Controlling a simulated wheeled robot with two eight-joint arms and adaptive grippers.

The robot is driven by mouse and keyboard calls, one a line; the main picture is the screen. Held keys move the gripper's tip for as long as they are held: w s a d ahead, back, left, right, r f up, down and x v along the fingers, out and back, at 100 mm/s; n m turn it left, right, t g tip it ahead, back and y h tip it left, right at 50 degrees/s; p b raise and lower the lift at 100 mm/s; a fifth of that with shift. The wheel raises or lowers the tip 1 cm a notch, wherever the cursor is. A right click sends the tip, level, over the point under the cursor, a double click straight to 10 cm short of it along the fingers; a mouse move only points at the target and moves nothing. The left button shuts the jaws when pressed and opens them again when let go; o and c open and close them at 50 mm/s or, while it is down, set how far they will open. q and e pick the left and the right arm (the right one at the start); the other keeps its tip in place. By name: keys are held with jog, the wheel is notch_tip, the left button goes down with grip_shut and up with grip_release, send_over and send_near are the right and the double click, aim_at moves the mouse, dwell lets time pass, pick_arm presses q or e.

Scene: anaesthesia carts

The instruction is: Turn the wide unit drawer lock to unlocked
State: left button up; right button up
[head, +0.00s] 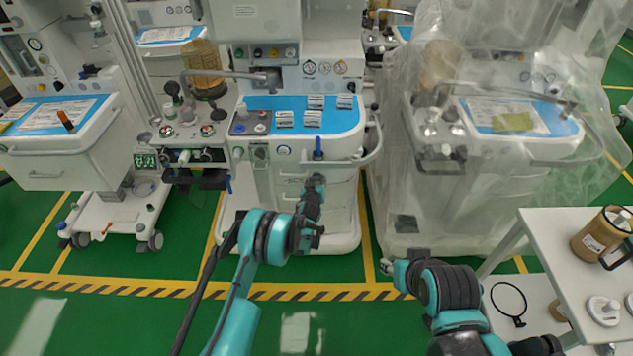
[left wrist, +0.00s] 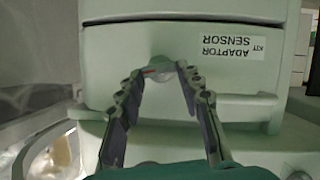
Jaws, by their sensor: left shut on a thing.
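The drawer lock (left wrist: 158,66) is a small round pale knob with a red mark, on a drawer front (left wrist: 110,45) in the left wrist view. The drawer carries a label reading "ADAPTOR SENSOR KIT", upside down in that view. My left gripper (left wrist: 160,76) has its fingertips on both sides of the lock and is shut on it. In the head view my left gripper (head: 314,184) is at the drawers of the middle anaesthesia unit (head: 340,205), hiding the lock. My right gripper (head: 388,266) is low over the floor, away from the units; its jaws are too small to read.
A plastic-draped unit (head: 480,170) stands to the right, and another unit (head: 75,150) to the left. A white table (head: 555,245) with a brown canister (head: 598,235) is at the right. Green floor (head: 120,310) is clear at the front left.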

pick_arm(q)
jog(key=shift+a+f+n+h, duration=0.1)
jog(key=shift+a+n+h, duration=0.15)
jog(key=shift+n+h, duration=0.9)
jog(key=shift+n+y, duration=0.25)
jog(key=shift+n, duration=0.1)
jog(key=o, duration=1.2)
jog(key=shift+c, duration=0.2)
jog(key=shift+s, duration=0.1)
jog(key=v, duration=0.7)
jog(key=shift+s, duration=0.15)
